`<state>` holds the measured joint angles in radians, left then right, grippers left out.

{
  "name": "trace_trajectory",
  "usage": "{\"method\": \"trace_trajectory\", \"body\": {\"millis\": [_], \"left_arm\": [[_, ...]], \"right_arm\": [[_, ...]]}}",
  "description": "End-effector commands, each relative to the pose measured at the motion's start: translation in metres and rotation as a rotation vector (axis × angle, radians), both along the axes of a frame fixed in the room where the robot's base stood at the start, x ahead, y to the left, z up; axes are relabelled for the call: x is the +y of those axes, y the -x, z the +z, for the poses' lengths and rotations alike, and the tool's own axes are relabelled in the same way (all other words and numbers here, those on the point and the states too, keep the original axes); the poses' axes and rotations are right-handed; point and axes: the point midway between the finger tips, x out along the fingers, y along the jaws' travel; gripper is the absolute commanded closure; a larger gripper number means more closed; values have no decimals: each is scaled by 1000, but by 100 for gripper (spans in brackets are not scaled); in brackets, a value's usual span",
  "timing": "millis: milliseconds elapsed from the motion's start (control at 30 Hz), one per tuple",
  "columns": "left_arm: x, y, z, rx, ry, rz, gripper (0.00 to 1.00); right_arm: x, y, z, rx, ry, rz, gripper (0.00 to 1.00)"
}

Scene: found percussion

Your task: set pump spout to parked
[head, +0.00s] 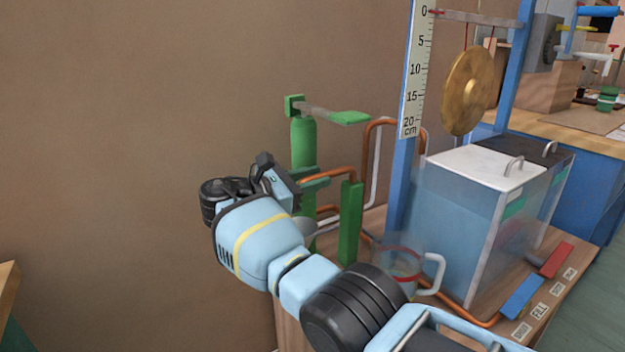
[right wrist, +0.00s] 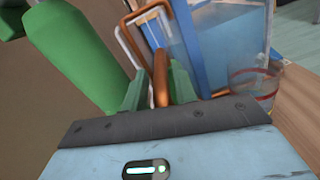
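The green pump (head: 303,145) stands by the wall, with a grey lever ending in a green grip (head: 349,118). Its copper spout (head: 332,174) runs from the pump's side towards a green post (head: 350,222). My right gripper (head: 314,178) is at the spout, beside the pump body. In the right wrist view, the green fingers of my right gripper (right wrist: 157,92) stand close on both sides of the copper spout (right wrist: 161,78) and look shut on it. The pump body (right wrist: 82,55) fills the left of that view. My left gripper is not in view.
A clear jug with a red band (head: 404,277) stands on the wooden base, close to my right forearm. Clear tanks (head: 455,225), a blue post with a ruler (head: 415,70) and a hanging brass gong (head: 467,92) are to the right. The wall side at left is free.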

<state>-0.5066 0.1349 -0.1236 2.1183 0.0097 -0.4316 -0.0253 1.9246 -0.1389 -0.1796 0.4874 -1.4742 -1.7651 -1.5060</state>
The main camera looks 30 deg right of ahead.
Motion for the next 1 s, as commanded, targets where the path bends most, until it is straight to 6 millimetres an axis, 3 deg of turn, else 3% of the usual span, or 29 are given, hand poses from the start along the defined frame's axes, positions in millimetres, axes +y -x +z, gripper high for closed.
{"method": "trace_trajectory", "body": {"millis": [400,800,1000], "left_arm": [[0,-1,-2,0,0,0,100],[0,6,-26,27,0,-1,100],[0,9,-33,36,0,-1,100]], "right_arm": [[5,0,-1,4,0,2,62],[62,0,-4,4,0,2,62],[77,0,-2,3,0,1,62]]}}
